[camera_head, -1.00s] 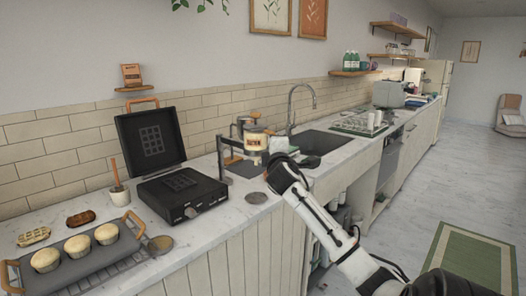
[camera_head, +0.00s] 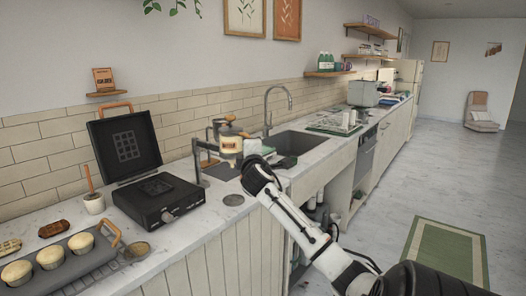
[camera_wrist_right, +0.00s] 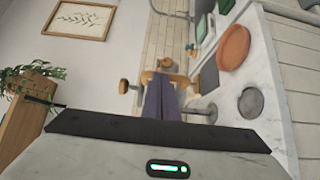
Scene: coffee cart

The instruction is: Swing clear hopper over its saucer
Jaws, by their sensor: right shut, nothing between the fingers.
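A hopper-like vessel with a pale label band and brown top (camera_head: 230,144) is held at a dark stand (camera_head: 199,162) on the counter, left of the sink. I cannot tell whether it is clear. A round grey disc (camera_head: 233,199), likely the saucer, lies bare on the counter in front of it; it also shows in the right wrist view (camera_wrist_right: 251,102). My right gripper (camera_wrist_right: 160,80) is shut and empty, its fingers pointing towards wooden parts (camera_wrist_right: 165,68) of the stand. In the head view my right wrist (camera_head: 262,176) is right of the vessel and hides the fingertips. My left gripper is out of view.
A black open press (camera_head: 158,201) stands left of the stand, with a muffin tray (camera_head: 62,262) at lower left. The sink (camera_head: 297,144) is behind my wrist. A brown round board (camera_wrist_right: 233,47) shows in the right wrist view.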

